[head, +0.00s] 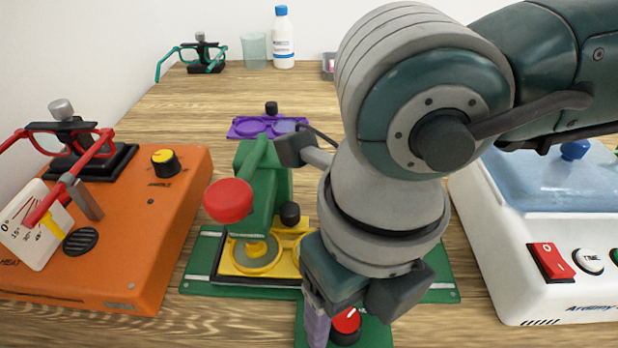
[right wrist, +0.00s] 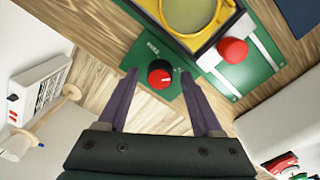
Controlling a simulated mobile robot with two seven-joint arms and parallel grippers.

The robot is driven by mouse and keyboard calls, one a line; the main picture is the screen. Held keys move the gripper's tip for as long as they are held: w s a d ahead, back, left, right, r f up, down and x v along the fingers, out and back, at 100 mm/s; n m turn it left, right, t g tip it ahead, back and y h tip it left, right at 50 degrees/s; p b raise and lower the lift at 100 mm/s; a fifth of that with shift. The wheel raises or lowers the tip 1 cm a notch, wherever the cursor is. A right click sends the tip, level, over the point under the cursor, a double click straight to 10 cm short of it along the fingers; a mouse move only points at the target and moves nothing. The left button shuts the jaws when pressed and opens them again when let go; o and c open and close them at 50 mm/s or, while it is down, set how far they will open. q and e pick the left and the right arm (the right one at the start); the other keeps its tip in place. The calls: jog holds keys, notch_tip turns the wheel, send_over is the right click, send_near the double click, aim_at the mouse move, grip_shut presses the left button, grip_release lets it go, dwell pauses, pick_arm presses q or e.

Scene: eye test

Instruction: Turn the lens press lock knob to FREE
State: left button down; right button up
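The lock knob (head: 346,322) is red-topped on a black base, with a white pointer mark. It sits on a small green plate (head: 375,335) in front of the green lens press (head: 262,180). In the right wrist view the knob (right wrist: 160,74) is near the fingertips, and the white lettering around it is too small to read surely. My right gripper (right wrist: 158,82) is open, its two purple fingers apart on either side of the knob; contact does not show. In the head view the right gripper (head: 331,318) hides part of the plate. My left gripper is not in view.
The press has a red ball lever (head: 228,200) and a yellow lens holder (head: 232,262). An orange heater box (head: 150,230) stands at left and a white machine (head: 515,265) at right. Purple glasses frames (head: 245,127) lie behind.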

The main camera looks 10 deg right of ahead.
grip_shut()
dwell(0.3)
dwell(0.3)
jog(key=n+b, duration=0.2)
jog(key=shift+f+n, duration=0.1)
jog(key=shift+n, duration=0.3)
jog(key=n+b, duration=0.3)
jog(key=shift+f+n, duration=0.1)
jog(key=shift+n, duration=0.2)
jog(key=n+b, duration=0.8)
jog(key=b, duration=0.1)
jog(key=shift+a+n+b, duration=0.1)
jog(key=shift+n+b, duration=0.3)
jog(key=shift+r+n+h+b, duration=0.25)
jog(key=shift+n+h+b, duration=0.05)
jog(key=shift+n+b, duration=1.15)
jog(key=shift+o, duration=0.6)
grip_release()
